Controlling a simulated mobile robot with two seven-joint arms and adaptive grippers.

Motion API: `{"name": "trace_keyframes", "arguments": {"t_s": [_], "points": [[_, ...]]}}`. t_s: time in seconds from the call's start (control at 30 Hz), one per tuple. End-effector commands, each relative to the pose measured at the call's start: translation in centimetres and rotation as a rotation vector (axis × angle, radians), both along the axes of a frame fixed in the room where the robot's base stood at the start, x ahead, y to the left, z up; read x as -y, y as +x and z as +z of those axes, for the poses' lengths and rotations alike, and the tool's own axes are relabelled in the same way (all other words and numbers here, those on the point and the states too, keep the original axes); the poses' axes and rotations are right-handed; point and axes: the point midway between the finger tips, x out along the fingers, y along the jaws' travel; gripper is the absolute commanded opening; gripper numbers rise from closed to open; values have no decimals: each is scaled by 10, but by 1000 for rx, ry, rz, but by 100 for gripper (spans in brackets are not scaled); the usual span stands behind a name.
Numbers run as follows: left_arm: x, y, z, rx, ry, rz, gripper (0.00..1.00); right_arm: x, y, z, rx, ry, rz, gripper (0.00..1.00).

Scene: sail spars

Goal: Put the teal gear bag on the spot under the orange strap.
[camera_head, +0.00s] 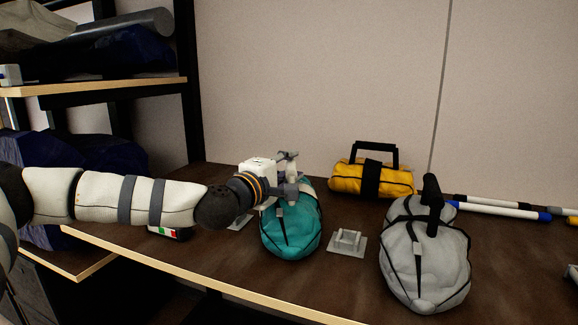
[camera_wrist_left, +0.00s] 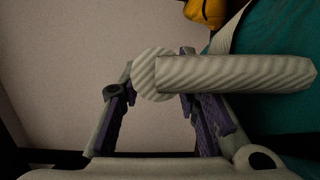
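The teal gear bag (camera_head: 292,233) stands on the brown table, left of centre, with black cords across its front. Its teal side also shows at the right of the left wrist view (camera_wrist_left: 285,110). My left gripper (camera_head: 289,186) is at the top of this bag. In the left wrist view its two fingers (camera_wrist_left: 157,98) are apart, with the end of a pale ribbed handle (camera_wrist_left: 235,74) between them. The handle covers part of the right finger, so I cannot tell how firmly it is held. I see no orange strap. My right gripper is not in view.
A grey bag (camera_head: 424,265) stands at the right, and a yellow bag (camera_head: 370,180) with a black strap is behind. A small grey bracket (camera_head: 348,241) sits between the teal and grey bags. White poles (camera_head: 500,210) lie at the back right. A shelf (camera_head: 100,86) is at the left.

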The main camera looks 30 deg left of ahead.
Motion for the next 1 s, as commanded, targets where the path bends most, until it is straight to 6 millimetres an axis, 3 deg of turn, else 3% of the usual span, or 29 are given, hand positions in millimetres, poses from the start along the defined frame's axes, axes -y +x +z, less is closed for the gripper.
{"name": "trace_keyframes", "arguments": {"t_s": [0.37,0.8,1.0], "points": [[0,-1,8,4,-1,0,39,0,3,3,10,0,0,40],[8,-88,11,8,-4,0,39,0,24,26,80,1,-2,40],[10,-115,9,5,-2,0,39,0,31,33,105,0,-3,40]]}}
